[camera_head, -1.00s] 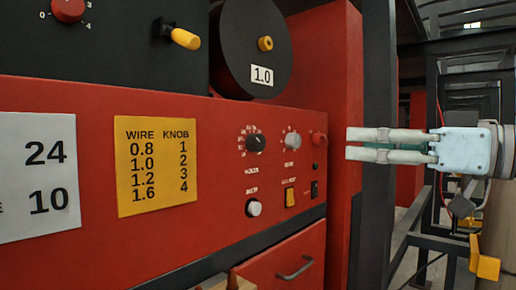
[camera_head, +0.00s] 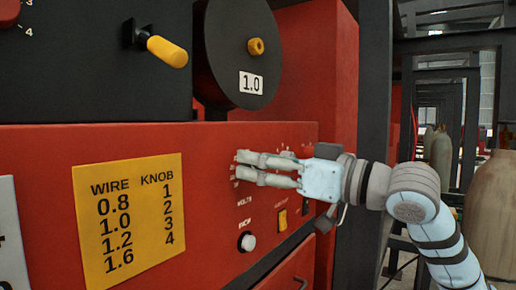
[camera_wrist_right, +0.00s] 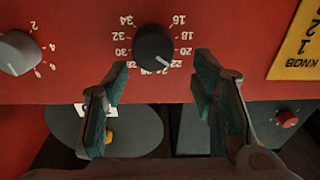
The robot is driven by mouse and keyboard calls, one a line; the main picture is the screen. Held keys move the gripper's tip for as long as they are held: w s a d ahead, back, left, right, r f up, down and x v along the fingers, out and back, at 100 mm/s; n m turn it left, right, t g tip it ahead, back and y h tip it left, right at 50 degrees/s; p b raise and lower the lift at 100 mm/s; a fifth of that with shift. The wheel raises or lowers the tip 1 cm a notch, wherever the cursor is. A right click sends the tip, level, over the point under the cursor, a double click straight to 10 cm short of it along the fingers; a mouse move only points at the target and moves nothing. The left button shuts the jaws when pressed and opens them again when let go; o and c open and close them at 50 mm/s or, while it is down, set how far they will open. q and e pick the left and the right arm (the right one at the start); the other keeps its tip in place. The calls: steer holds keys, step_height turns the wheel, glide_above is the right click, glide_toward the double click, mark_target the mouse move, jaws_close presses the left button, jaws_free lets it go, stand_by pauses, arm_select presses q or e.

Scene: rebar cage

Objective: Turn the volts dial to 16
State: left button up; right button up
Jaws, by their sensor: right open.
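The volts dial (camera_wrist_right: 153,45) is a round black knob on the red panel, seen upside down in the right wrist view. Its scale runs from 16 to 34, and its white pointer mark is near 22 to 24. My right gripper (camera_head: 241,168) is in front of the panel in the head view and hides the dial there. In the right wrist view its open fingers (camera_wrist_right: 161,68) lie on both sides below the dial, with nothing between them. I cannot tell whether they touch the panel. My left gripper is not in view.
A grey knob (camera_wrist_right: 20,52) is beside the dial. A white knob (camera_head: 247,241) and a yellow switch (camera_head: 282,219) are lower on the panel. A black spool (camera_head: 240,50) marked 1.0 is above. A yellow wire chart (camera_head: 130,215) is at left.

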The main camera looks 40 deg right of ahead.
steer(key=shift+w+d+f+m+h, duration=0.2)
steer(key=shift+d+f+m+h, duration=0.15)
steer(key=shift+d+f, duration=0.35)
steer(key=shift+w+a+f+g, duration=0.1)
steer(key=shift+a+f+g, duration=0.15)
steer(key=shift+f+g, duration=0.15)
steer(key=shift+c, duration=0.2)
steer(key=shift+s+a+r+n+t, duration=0.15)
steer(key=shift+s+a+r+n, duration=0.15)
steer(key=shift+r, duration=0.25)
steer(key=shift+s+a+r+n+t, duration=0.15)
steer(key=shift+a+r, duration=0.2)
steer(key=shift+r, duration=0.2)
steer(key=c, duration=0.4)
steer(key=shift+w+d+f+m, duration=0.2)
steer(key=shift+w+f+m, duration=0.1)
steer(key=shift+w+f, duration=0.45)
steer(key=shift+c, duration=1.2)
steer(key=shift+d+f, duration=0.25)
steer(key=shift+f, duration=0.1)
steer(key=c, duration=0.3)
steer(key=shift+s+a+r, duration=0.1)
steer(key=shift+s+a, duration=0.05)
steer(key=shift+s, duration=0.05)
steer(key=shift+c, duration=0.8)
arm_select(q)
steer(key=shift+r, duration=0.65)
